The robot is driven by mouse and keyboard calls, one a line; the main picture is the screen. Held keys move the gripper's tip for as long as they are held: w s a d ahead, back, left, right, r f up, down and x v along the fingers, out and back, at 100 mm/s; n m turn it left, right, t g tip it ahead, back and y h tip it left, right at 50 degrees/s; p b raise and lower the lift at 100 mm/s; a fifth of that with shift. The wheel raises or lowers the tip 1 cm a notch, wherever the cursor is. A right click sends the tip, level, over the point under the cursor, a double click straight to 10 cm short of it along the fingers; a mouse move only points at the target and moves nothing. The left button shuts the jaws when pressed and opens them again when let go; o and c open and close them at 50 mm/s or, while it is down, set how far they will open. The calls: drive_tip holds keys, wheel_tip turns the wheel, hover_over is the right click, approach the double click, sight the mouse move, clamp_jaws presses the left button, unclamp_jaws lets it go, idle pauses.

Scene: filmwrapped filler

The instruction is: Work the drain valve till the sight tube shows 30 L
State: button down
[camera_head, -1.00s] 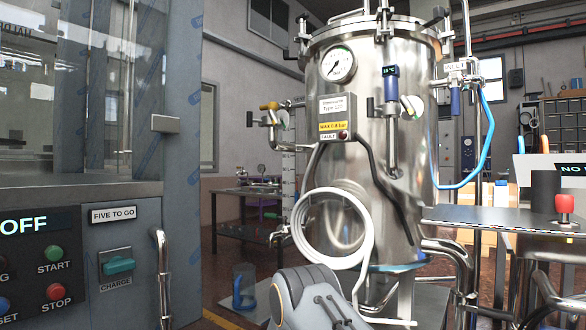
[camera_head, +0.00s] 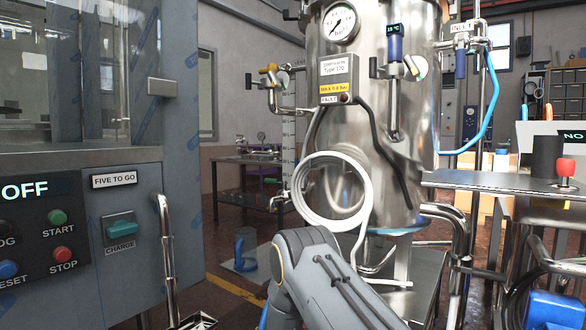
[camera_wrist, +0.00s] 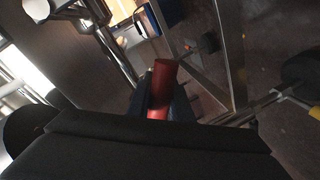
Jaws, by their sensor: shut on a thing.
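The steel tank (camera_head: 375,130) stands in the middle of the head view. Its sight tube (camera_head: 289,150), a thin upright tube with a pale scale, is on the tank's left side; its level is too small to read. My gripper (camera_wrist: 160,108) shows only in the wrist view, where its dark jaws are shut on a red cylindrical handle (camera_wrist: 163,78). I cannot tell from this view whether this handle belongs to the drain valve. In the head view my arm's bend hides the area low in front of the tank, and no drain valve can be made out there.
A control cabinet (camera_head: 85,240) with buttons fills the left. A coiled white hose (camera_head: 365,205) hangs before the tank. A metal shelf (camera_head: 490,181) with a red button juts in at right. A clear container with blue (camera_head: 243,253) is on the floor.

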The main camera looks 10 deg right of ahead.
drive_tip(key=w+a+f+m+t+b, duration=0.2)
drive_tip(key=w+a+m+b, duration=0.2)
drive_tip(key=m+b, duration=0.6)
drive_tip(key=shift+a+f+b, duration=0.15)
drive_tip(key=shift+f+b, duration=0.1)
drive_tip(key=shift+b, duration=0.75)
drive_tip(key=shift+w, duration=0.1)
drive_tip(key=c, duration=1.6)
unclamp_jaws()
drive_tip(key=shift+p+v, duration=1.85)
drive_tip(key=shift+v, duration=2.05)
